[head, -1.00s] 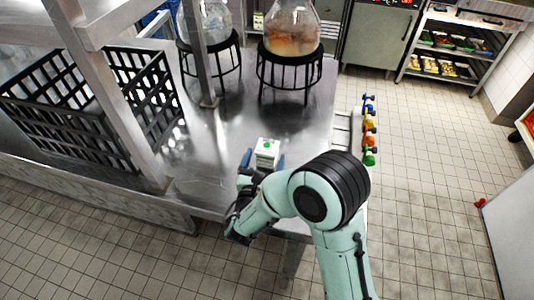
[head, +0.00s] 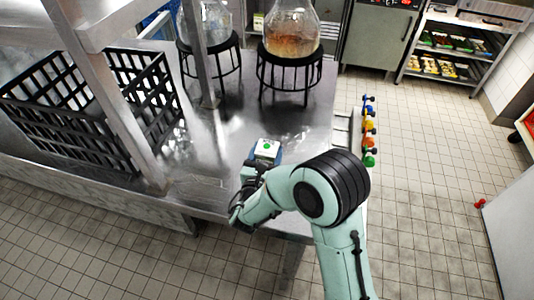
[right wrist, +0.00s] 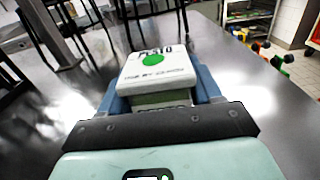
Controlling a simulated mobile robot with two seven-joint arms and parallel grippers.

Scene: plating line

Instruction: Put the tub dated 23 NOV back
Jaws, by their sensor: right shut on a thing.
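A small white tub (head: 265,147) with a green dot on its lid stands on the steel counter (head: 215,160), near the front edge. It also shows in the right wrist view (right wrist: 156,72), where dark print lies around the dot; I cannot read the date surely. My right gripper (head: 264,156) is shut on the tub, with a blue finger on each side of it. In the right wrist view the gripper (right wrist: 157,98) hides the tub's lower part. I cannot tell whether the tub touches the counter. My left gripper is not in view.
A black open-sided crate (head: 75,120) stands at left behind a steel post (head: 115,115). Two glass flasks (head: 291,38) sit on black ring stands (head: 290,72) at the back. Coloured-handled items (head: 369,140) line the right edge. Counter between crate and tub is clear.

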